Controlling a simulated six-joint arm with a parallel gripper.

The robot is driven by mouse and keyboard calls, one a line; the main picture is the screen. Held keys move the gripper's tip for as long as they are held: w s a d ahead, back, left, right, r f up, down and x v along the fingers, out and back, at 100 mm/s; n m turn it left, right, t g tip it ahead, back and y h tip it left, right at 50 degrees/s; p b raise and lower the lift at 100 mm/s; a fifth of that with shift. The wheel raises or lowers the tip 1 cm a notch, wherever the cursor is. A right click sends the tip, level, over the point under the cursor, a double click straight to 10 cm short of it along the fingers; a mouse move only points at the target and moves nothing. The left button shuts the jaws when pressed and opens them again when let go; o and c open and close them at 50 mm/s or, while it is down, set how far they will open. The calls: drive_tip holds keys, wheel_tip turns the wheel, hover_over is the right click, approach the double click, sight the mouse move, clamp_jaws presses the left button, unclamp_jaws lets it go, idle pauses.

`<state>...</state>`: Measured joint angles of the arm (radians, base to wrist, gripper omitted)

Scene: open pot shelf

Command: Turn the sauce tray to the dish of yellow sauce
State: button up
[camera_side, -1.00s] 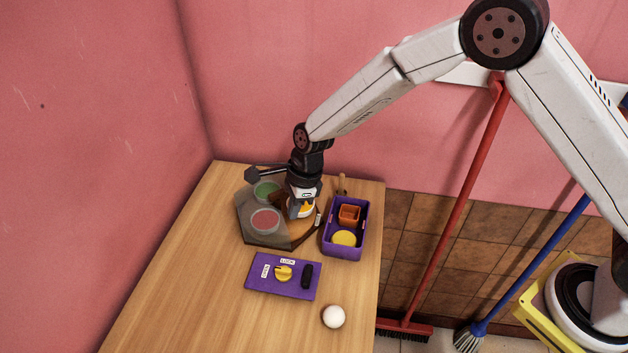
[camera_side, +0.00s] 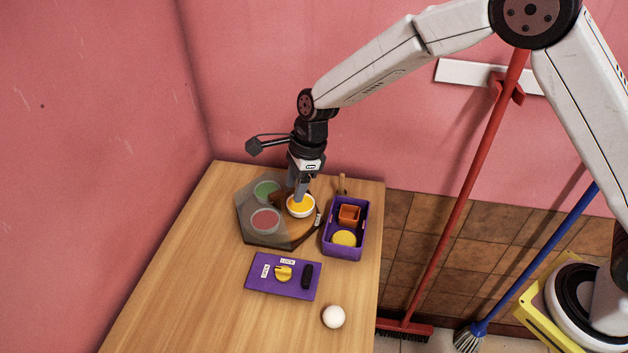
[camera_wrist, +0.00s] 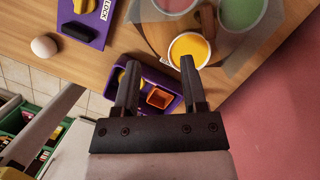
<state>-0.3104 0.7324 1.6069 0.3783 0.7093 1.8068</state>
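The sauce tray (camera_side: 284,243) is a many-sided board on the table, partly under a grey see-through cover (camera_side: 246,222). The dish of yellow sauce (camera_side: 301,207) sits on the bare wooden part at the right. Dishes of red sauce (camera_side: 265,220) and green sauce (camera_side: 266,190) lie under the cover. My gripper (camera_side: 299,198) points down just above the yellow dish and hides part of it. In the wrist view my gripper (camera_wrist: 160,68) has its fingers apart with nothing between them. The yellow dish (camera_wrist: 189,50) shows beyond the right fingertip; contact cannot be told.
A purple bin (camera_side: 344,254) with an orange box and a yellow disc stands right of the tray. A purple panel (camera_side: 264,287) with a yellow knob (camera_side: 283,272), a black piece and labels, one reading LOCK, lies in front. A white ball (camera_side: 333,316) is near the table's right edge.

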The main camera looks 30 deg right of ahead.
sight(277, 192)
drive_tip(key=w+d+r+n+y, duration=0.1)
drive_tip(key=w+n, duration=0.1)
drive_tip(key=w, duration=0.4)
drive_tip(key=shift+d+r+g, duration=0.3)
drive_tip(key=shift+d, duration=0.1)
drive_tip(key=shift+f, duration=0.1)
drive_tip(key=shift+x, duration=3.75)
drive_tip(key=shift+a, duration=0.15)
clamp_jaws()
